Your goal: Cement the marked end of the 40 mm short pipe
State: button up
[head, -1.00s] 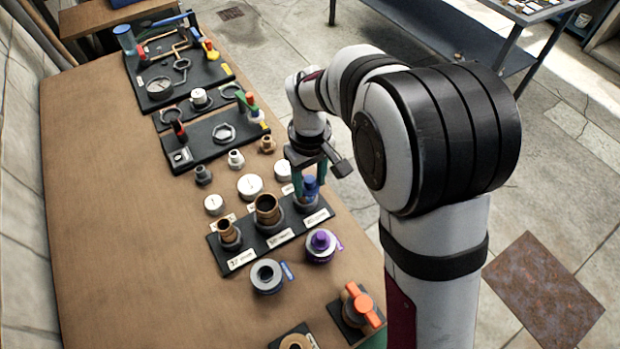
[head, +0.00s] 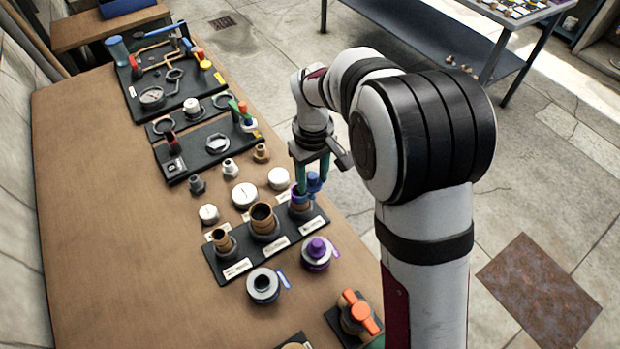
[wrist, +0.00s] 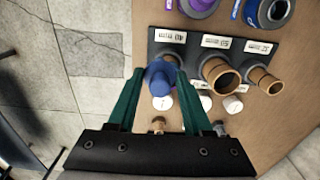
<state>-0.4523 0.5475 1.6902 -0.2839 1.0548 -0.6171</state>
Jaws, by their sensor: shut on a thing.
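My gripper (head: 313,174) has teal fingers and is shut on a blue cap (head: 314,183), which looks like a tin's lid. The cap also shows between the fingertips in the wrist view (wrist: 159,78). It is at the rightmost short pipe (head: 300,203) in a black labelled stand (head: 243,257). That pipe is upright, with a blue-purple band near its top. The cap and fingers partly hide it, and I cannot tell whether they touch. A grey open tin (head: 263,286) with a blue tag stands in front of the stand.
Two brown pipes stand upright in the stand, a wide one (head: 263,217) and a narrower one (head: 223,241). White round caps (head: 245,194) lie behind. The bench's left side is clear.

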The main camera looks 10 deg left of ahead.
jog(key=shift+w+a, duration=0.1)
jog(key=shift+w, duration=0.5)
jog(key=shift+a, duration=2.65)
jog(key=shift+s+d, duration=0.4)
jog(key=shift+d, duration=0.45)
jog(key=shift+s+d, duration=0.35)
jog(key=shift+d, duration=0.55)
jog(key=shift+s+d, duration=0.4)
jog(key=shift+d, duration=0.45)
